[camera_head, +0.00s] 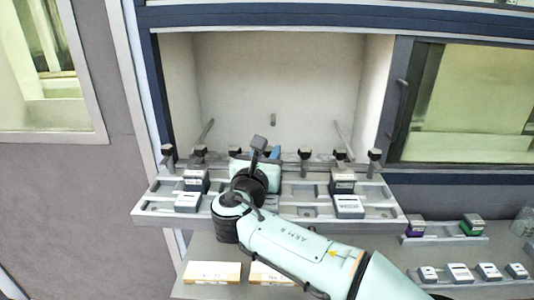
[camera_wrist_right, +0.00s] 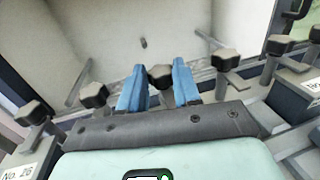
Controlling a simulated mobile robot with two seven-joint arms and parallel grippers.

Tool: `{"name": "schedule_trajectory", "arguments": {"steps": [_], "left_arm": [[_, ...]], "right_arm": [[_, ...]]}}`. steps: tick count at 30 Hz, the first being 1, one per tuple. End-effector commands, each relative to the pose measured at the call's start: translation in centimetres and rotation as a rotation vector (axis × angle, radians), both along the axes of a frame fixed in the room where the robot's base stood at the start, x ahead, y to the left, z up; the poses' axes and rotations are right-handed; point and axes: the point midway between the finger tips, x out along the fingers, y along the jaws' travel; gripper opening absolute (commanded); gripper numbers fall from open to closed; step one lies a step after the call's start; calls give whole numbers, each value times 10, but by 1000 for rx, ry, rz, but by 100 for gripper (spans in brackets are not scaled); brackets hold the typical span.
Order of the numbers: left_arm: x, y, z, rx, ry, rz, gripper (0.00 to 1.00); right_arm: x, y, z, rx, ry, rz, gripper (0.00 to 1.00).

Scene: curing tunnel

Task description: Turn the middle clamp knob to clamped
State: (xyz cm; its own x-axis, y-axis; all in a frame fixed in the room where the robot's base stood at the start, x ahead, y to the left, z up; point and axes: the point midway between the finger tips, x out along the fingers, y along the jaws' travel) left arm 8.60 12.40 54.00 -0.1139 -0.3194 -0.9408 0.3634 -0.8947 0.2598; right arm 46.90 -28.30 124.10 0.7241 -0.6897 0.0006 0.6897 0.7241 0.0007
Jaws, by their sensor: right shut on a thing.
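The middle clamp knob (camera_wrist_right: 161,76) is a dark faceted knob on a grey stem, seen in the right wrist view. My right gripper (camera_wrist_right: 159,88) has one blue finger on each side of it and is shut on it. In the head view the right gripper (camera_head: 274,153) reaches the tray's back edge, and my own wrist hides much of it. The knob itself is hard to make out there. Other dark knobs stand in the row, one (camera_head: 305,154) to the right and one (camera_head: 237,152) to the left. My left gripper is not in view.
The grey tray (camera_head: 300,211) juts from the pale tunnel opening (camera_head: 280,80) and carries dark blocks (camera_head: 342,180) and white-labelled blocks (camera_head: 348,206). Neighbouring knobs (camera_wrist_right: 93,95) (camera_wrist_right: 225,59) stand close on both sides. A sliding glass door (camera_head: 470,100) is at the right.

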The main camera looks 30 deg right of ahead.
Motion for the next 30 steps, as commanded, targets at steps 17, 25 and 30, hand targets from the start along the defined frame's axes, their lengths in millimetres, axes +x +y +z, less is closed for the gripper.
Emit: {"name": "schedule_trajectory", "arguments": {"steps": [17, 25, 30], "left_arm": [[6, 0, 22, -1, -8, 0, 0], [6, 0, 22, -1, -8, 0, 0], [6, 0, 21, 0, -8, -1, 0]], "right_arm": [[2, 2, 0, 1, 1, -119, 42], [2, 2, 0, 1, 1, -118, 58], [-2, 7, 0, 1, 1, -117, 58]]}}
